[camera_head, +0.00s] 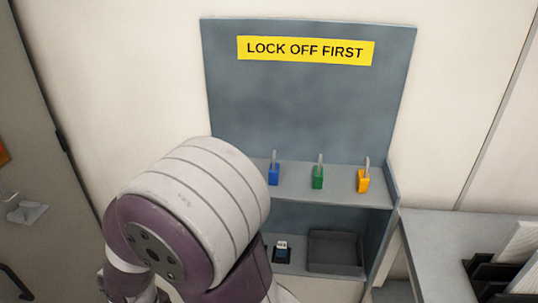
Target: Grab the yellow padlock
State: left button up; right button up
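The yellow padlock (363,181) stands upright with its shackle up, near the right end of the upper shelf (340,199) of a grey lockout station. A green padlock (318,177) and a blue padlock (273,174) stand to its left on the same shelf. My arm fills the lower left of the view and hides the left part of the shelf. Neither of my grippers shows in the view. Nothing touches the yellow padlock.
A yellow "LOCK OFF FIRST" sign (305,50) is on the back panel. The lower shelf holds a dark tray (336,251) and a small tagged item (282,251). A grey table (455,230) with black racks (492,278) stands at right. A cabinet (30,140) is at left.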

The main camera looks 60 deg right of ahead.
aim_at(362, 184)
jog(key=z, duration=2.8)
jog(key=l, duration=0.1)
